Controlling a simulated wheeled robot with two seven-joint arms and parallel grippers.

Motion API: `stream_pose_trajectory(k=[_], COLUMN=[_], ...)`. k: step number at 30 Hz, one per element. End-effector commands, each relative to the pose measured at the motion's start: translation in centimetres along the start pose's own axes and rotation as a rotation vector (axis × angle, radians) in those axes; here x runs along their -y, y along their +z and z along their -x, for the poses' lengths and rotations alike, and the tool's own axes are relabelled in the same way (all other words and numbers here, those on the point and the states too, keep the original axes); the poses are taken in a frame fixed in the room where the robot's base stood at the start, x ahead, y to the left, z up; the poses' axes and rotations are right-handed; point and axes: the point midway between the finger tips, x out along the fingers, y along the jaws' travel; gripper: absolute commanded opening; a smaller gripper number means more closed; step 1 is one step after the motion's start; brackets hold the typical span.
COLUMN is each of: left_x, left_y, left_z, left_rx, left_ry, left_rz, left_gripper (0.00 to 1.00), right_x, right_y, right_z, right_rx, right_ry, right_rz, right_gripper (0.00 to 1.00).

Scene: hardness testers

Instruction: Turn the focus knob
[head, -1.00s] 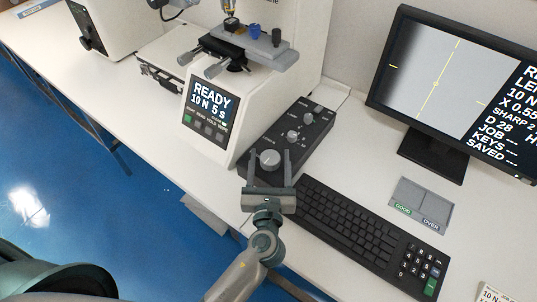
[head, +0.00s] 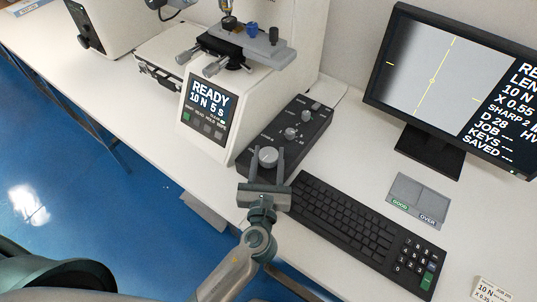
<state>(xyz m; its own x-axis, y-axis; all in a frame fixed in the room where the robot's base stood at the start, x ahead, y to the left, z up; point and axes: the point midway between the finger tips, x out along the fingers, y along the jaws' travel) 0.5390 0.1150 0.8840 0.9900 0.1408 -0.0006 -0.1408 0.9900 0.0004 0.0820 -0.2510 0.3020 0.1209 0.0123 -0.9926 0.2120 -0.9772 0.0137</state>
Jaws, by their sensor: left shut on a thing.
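The focus knob (head: 268,156) is a round grey knob at the near end of a dark control box (head: 310,122) on the white bench. My left gripper (head: 267,162) reaches in from below, with one finger on each side of this knob, shut on it. The box carries two smaller knobs farther back. The monitor (head: 445,85) at the right shows a grey picture with a yellow crosshair and text, including "SHARP 2". My right gripper is not in view.
The hardness tester (head: 208,112) stands left of the box, its screen reading READY. A black keyboard (head: 345,232) lies close to the right of my gripper. A grey two-part tray (head: 418,199) marked GOOD and OVER lies below the monitor. The bench edge drops to blue floor.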

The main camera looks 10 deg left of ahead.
Motion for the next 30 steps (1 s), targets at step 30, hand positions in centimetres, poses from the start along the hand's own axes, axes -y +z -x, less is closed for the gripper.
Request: stream_pose_trajectory(k=[30], left_x=[-0.1], left_y=[0.1], left_z=[-0.1], left_rx=[0.003], left_ry=[-0.615], left_rz=[-0.001], left_gripper=[0.19], right_x=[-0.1], right_y=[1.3], right_z=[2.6], right_rx=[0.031], right_ry=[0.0], right_rz=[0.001], right_gripper=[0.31])
